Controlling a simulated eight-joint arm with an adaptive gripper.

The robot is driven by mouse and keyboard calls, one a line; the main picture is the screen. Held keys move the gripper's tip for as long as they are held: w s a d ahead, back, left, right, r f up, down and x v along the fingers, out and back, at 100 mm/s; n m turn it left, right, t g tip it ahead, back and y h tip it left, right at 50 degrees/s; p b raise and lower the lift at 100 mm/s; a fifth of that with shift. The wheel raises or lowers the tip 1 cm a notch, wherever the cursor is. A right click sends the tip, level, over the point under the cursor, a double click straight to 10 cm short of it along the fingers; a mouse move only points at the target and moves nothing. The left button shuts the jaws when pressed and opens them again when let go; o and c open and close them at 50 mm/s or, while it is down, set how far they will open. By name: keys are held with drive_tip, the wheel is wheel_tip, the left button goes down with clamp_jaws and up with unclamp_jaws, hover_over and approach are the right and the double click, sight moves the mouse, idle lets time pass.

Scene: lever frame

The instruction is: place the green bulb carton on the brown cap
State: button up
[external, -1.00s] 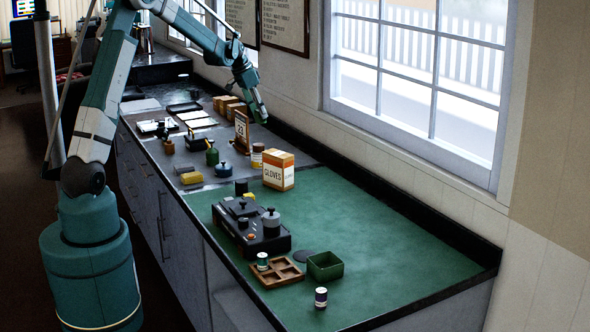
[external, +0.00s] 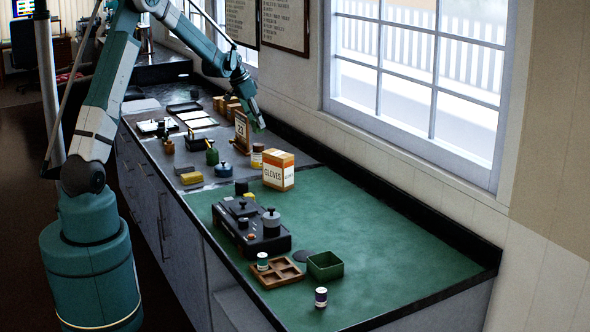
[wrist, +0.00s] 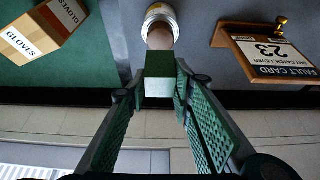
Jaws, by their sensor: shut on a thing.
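My gripper (wrist: 160,85) is shut on the green bulb carton (wrist: 159,65), which sits between the fingertips in the wrist view. The brown cap (wrist: 160,36) shows just beyond the carton there, round and on top of a pale-rimmed jar; the carton hides part of it. In the external view my gripper (external: 257,124) hangs above the jar with the brown cap (external: 257,147), with a small gap. The carton is hard to tell from the green fingers in that view. I cannot tell from these views whether it is centred over the cap.
A fault card stand (external: 241,132) stands close on the left of the jar, and a gloves box (external: 279,171) close on the right. The wall and window (external: 415,75) are behind. The green mat (external: 380,235) has free room at the right.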

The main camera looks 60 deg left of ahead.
sight(258, 132)
drive_tip(key=shift+f, duration=0.7)
drive_tip(key=shift+f, duration=1.85)
drive_tip(key=shift+f, duration=0.2)
drive_tip(key=o, duration=0.8)
drive_tip(key=shift+r, duration=0.15)
drive_tip(key=shift+r, duration=0.1)
drive_tip(key=shift+v, duration=5.9)
